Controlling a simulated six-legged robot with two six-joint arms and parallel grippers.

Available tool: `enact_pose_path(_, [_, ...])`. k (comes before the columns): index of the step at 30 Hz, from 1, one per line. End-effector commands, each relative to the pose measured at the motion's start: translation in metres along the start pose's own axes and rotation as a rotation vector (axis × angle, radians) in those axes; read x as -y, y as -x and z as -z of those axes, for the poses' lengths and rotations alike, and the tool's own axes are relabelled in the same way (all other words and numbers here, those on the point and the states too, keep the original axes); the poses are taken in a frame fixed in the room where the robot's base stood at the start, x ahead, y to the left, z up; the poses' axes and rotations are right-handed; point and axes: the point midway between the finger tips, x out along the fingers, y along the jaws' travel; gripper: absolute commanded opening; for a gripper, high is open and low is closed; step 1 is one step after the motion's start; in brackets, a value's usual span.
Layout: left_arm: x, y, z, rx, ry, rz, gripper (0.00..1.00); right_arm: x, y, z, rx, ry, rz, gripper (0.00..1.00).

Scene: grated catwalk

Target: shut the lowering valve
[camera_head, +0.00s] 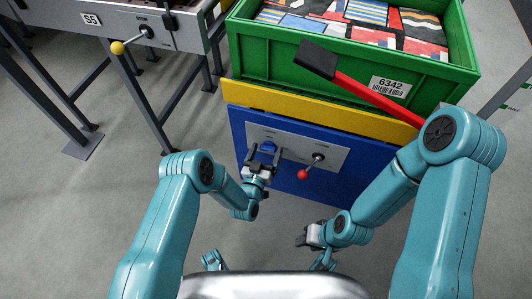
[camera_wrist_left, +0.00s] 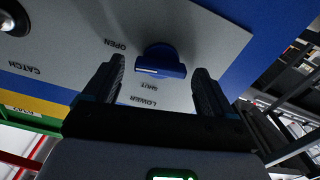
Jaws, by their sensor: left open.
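The lowering valve is a blue knob (camera_head: 268,147) on a grey plate (camera_head: 335,155) set in the blue front below the crate. In the left wrist view the blue knob (camera_wrist_left: 162,62) sits by the words OPEN, SHUT and LOWER, which read upside down. A white line on its bar lies toward the left, on the OPEN side. My left gripper (camera_head: 262,162) is open at the plate; in the left wrist view its fingers (camera_wrist_left: 155,85) stand either side of the knob, apart from it. My right gripper (camera_head: 304,238) hangs low, away from the panel; its jaws are unclear.
A red-balled lever (camera_head: 303,174), by the CATCH label, is right of the knob. Above are a yellow beam (camera_head: 310,112), a green crate (camera_head: 270,55) of boxes and a red bar (camera_head: 375,97) with a black end. A conveyor frame (camera_head: 182,38) with a yellow-knobbed lever (camera_head: 117,47) stands left.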

Motion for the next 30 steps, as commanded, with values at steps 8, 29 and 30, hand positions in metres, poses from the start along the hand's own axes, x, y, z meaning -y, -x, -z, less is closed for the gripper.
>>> enact_pose_path(8, [0.0003,-0.0045,0.0006,0.0,0.001,0.001,0.85,-0.0006,-0.0007,0.0007,-0.002,-0.002,0.0,0.43])
enact_pose_path(29, [0.0012,-0.0039,-0.0009,0.001,0.094,0.001,0.29,-0.0022,-0.0042,0.0013,-0.003,-0.003,0.0,0.43])
enact_pose_path(30, [0.0013,-0.0039,-0.0011,0.001,0.12,0.001,0.29,-0.0027,-0.0049,0.0015,-0.004,-0.003,0.0,0.43])
